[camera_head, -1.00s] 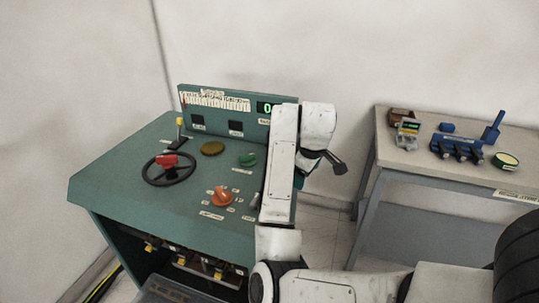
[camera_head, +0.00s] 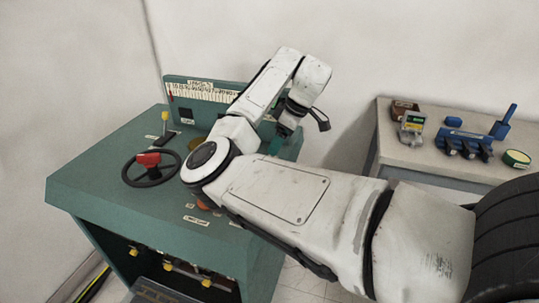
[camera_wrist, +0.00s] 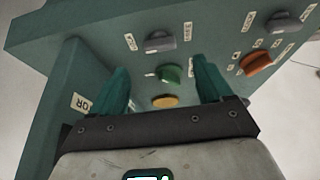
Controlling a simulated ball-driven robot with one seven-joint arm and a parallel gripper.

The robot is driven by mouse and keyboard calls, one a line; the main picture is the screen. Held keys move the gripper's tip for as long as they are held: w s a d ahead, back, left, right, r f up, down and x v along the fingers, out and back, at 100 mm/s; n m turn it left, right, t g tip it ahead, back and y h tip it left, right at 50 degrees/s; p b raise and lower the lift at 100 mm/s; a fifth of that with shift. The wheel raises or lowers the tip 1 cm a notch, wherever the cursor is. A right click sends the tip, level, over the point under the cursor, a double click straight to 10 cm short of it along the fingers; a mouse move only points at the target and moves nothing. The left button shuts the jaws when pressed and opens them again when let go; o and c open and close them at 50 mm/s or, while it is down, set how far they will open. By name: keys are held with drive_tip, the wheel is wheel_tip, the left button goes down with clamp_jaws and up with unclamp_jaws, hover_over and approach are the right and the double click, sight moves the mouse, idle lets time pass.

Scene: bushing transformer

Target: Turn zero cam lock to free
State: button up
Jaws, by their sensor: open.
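The green console (camera_head: 105,175) stands at left in the head view. My gripper (camera_wrist: 160,65) is open, its two teal fingers pointing at the console in the wrist view. Between and beyond the fingertips are a green knob (camera_wrist: 171,74), a yellow knob (camera_wrist: 165,101) and a grey knob (camera_wrist: 159,42). I cannot tell whether any finger touches a knob. An orange knob (camera_wrist: 257,63) and another grey knob (camera_wrist: 283,22) lie to the right. The labels are too small to read, so I cannot tell which control is the zero cam lock. In the head view, my arm hides most knobs.
A handwheel with a red knob (camera_head: 148,159) and a yellow-tipped lever (camera_head: 165,116) are on the console's left. A scale panel (camera_head: 200,95) rises at its back. A side table (camera_head: 420,160) at right holds a blue block (camera_head: 462,142) and small items.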

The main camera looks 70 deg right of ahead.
drive_tip(key=x, duration=0.7)
drive_tip(key=shift+f, duration=0.1)
drive_tip(key=shift+p, duration=0.35)
drive_tip(key=c, duration=1)
